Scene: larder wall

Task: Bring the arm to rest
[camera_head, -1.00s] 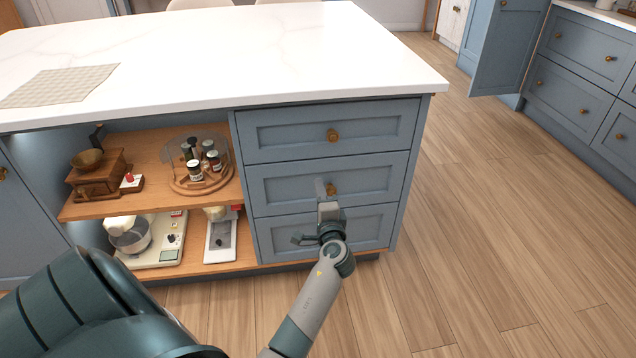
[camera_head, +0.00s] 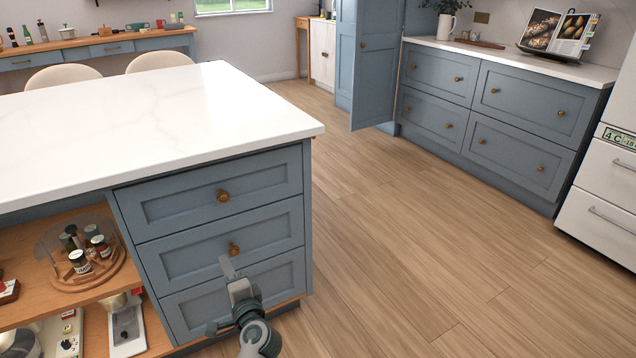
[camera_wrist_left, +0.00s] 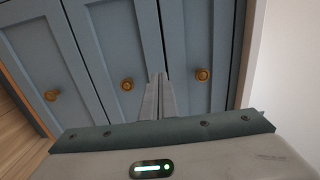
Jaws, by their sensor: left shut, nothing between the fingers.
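My left gripper (camera_head: 229,268) is in front of the blue drawers of the kitchen island, low in the head view. Its fingers are together with nothing between them. In the left wrist view the closed fingers (camera_wrist_left: 160,98) point at the drawer fronts. The middle drawer (camera_head: 222,238) has a brass knob (camera_head: 234,250) just above the fingertips in the head view. The top drawer (camera_head: 215,194) and the bottom drawer (camera_head: 200,306) also look closed. I cannot tell whether the fingers touch a drawer front. My right gripper is not in view.
The island's white top (camera_head: 180,120) overhangs the drawers. Open shelves to the left hold a round wooden turntable (camera_head: 85,272) with jars and a kitchen scale (camera_head: 127,328). The wooden floor (camera_head: 400,240) to the right is clear up to the blue cabinets (camera_head: 490,110).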

